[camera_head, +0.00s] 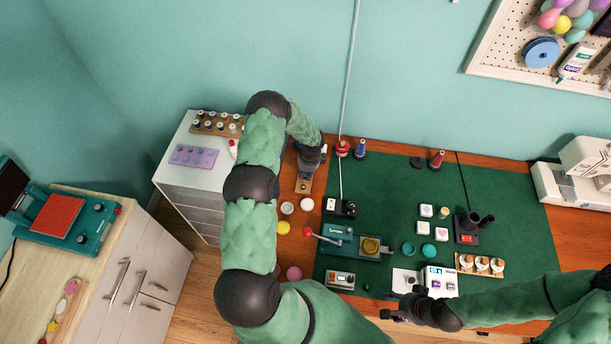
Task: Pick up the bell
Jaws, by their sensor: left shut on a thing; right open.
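My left gripper (309,163) is at the back left of the wooden desk, pointing down, its fingers partly hidden by its own body. My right gripper (394,312) is open and empty at the front edge of the green mat, beside a white device with a display (441,281).
The green mat (400,190) holds a teal press (352,243), white tiles, a black holder (467,227) and a rack of white-topped jars (481,265). Thread spools stand along the back. A sewing machine (575,180) is at right, a white drawer cabinet (195,178) at left.

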